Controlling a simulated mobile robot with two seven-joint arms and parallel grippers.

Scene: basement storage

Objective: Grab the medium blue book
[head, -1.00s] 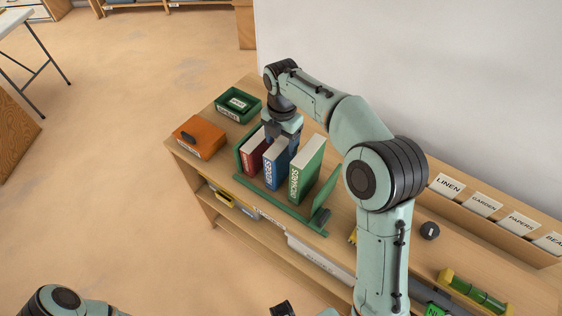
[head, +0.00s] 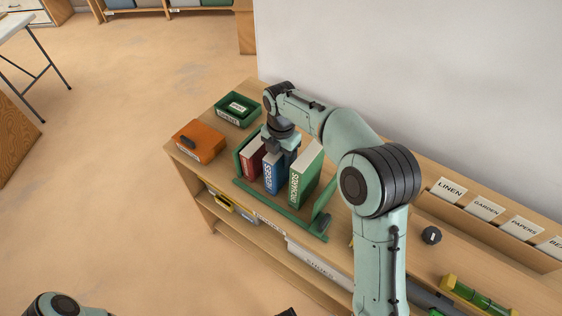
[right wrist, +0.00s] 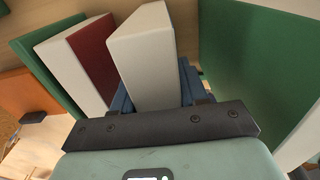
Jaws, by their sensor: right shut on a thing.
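The medium blue book (head: 271,177), marked HEDGES, stands upright in a green rack (head: 282,212) on the wooden shelf unit. A smaller red book (head: 251,163) is on its left and a larger green book (head: 304,178) on its right. My right gripper (head: 282,152) reaches down from above and is shut on the blue book's upper part. In the right wrist view, the book's pale page block (right wrist: 146,55) sits between the fingers, which are largely hidden.
An orange box (head: 198,143) and a green tray (head: 238,108) stand left of the rack. The wall is close behind. Floor is clear on the left.

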